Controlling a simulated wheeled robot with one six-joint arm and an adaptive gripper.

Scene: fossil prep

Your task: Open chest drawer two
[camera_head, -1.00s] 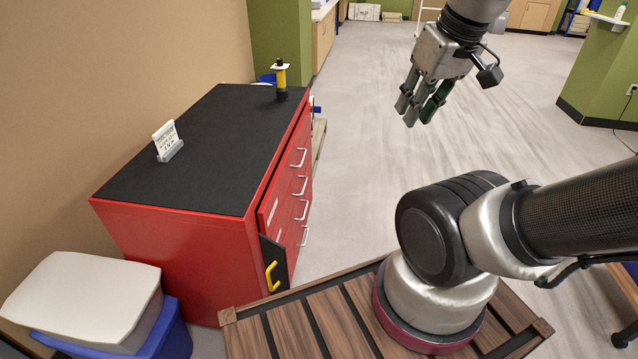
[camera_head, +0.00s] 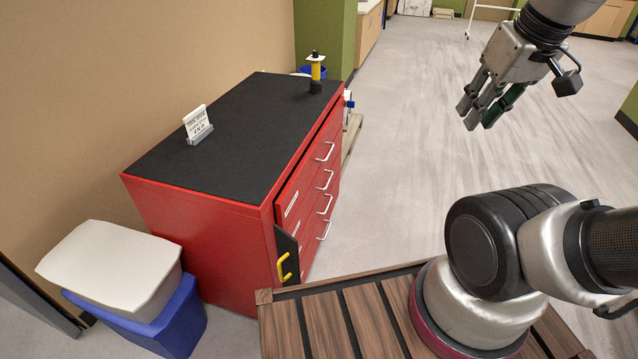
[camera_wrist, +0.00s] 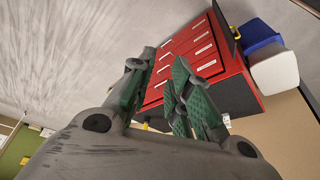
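A red chest (camera_head: 195,225) with a black top stands left of centre in the head view. Its drawer front faces right, with several silver bar handles in a column. The second handle from the top (camera_head: 325,180) is on its drawer front; the drawers look shut or nearly so, and exact gaps cannot be told. The drawer fronts also show upside down in the wrist view (camera_wrist: 196,52). My gripper (camera_head: 478,114) hangs in the air right of the chest, well apart from it. Its fingers (camera_wrist: 158,72) are spread and empty.
A black panel with a yellow handle (camera_head: 287,252) sticks out at the chest's near corner. A sign (camera_head: 197,124) and a yellow-black tool (camera_head: 316,74) stand on top. A blue bin with white lid (camera_head: 160,325) is at lower left.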

